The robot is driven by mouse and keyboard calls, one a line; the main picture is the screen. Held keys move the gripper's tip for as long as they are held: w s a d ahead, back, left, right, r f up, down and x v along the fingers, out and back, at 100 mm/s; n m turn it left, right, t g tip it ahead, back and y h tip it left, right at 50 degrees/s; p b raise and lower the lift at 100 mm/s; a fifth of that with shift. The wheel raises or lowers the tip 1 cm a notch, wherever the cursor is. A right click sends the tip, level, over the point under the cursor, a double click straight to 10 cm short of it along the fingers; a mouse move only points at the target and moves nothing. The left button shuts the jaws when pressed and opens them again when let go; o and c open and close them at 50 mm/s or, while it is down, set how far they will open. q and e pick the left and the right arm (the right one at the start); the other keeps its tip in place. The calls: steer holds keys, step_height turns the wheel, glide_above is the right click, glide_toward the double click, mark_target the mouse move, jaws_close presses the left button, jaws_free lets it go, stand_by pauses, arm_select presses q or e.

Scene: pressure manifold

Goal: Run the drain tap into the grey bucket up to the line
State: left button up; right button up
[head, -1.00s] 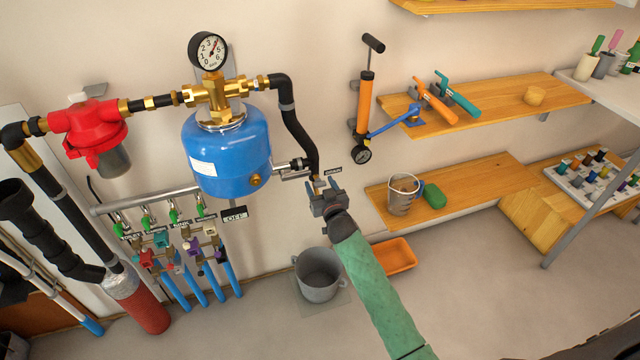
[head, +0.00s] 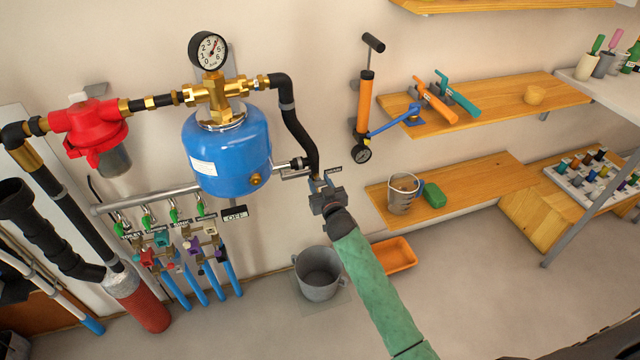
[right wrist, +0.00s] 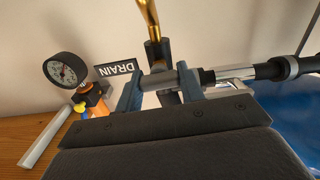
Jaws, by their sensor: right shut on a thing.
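The drain tap (head: 316,177) is on the wall below the black hose, right of the blue tank, and mostly hidden by my gripper. In the right wrist view its brass pipe (right wrist: 149,16) and grey bar (right wrist: 158,80) show beside the DRAIN label (right wrist: 116,68). My right gripper (head: 322,188) is shut on the grey bar, one finger on each side; the fingers also show in the right wrist view (right wrist: 159,73). The grey bucket (head: 318,291) stands upright on the floor below, apart from the gripper. I cannot make out its line or any water. My left gripper is out of view.
A pressure gauge (head: 209,51) tops the blue tank (head: 226,150). Several green-handled valves (head: 147,216) hang at left. An orange tray (head: 395,255) lies right of the bucket. A shelf with a clear jug (head: 403,196) and an orange pump (head: 364,105) are at right.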

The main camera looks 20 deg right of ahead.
steer(key=n+p, duration=0.1)
steer(key=n, duration=0.3)
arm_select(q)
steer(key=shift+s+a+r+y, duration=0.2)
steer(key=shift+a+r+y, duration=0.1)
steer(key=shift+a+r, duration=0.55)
arm_select(e)
steer(key=shift+n, duration=1.3)
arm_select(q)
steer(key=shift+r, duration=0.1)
arm_select(e)
steer(key=shift+a, duration=0.1)
steer(key=o, duration=1)
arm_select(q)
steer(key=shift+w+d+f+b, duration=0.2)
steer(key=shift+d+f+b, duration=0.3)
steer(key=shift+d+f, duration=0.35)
arm_select(e)
steer(key=s, duration=0.7)
steer(key=shift+s, duration=0.4)
